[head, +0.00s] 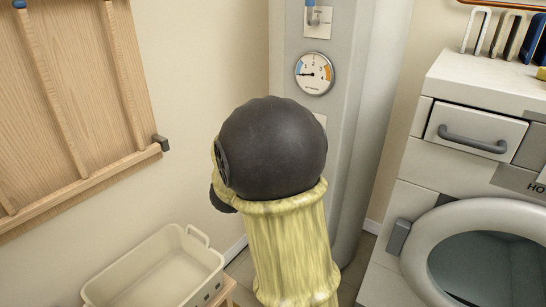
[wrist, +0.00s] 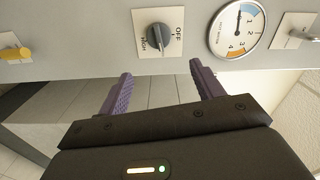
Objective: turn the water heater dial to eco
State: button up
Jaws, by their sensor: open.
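The dial (wrist: 159,39) is a dark grey knob on a white square plate in the wrist view. The words OFF and HIGH show on the plate; no eco mark is readable, and I cannot tell exactly where the knob points. My gripper (wrist: 161,73) has two purple fingers, spread apart and empty. They appear below the dial in the wrist view, one to each side of it, and do not hold the knob. In the head view my arm hides the gripper and the dial; the grey water heater (head: 350,110) stands behind it.
A round gauge (head: 314,74) is on the heater, beside the dial in the wrist view (wrist: 238,30). A switch (head: 312,15) sits above it. A yellow lever (wrist: 14,53) is at the wrist view's left. A cream basket (head: 160,272) and white cabinet (head: 460,160) flank the arm.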

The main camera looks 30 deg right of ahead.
jog(key=v, duration=0.5)
jog(key=shift+a, duration=0.15)
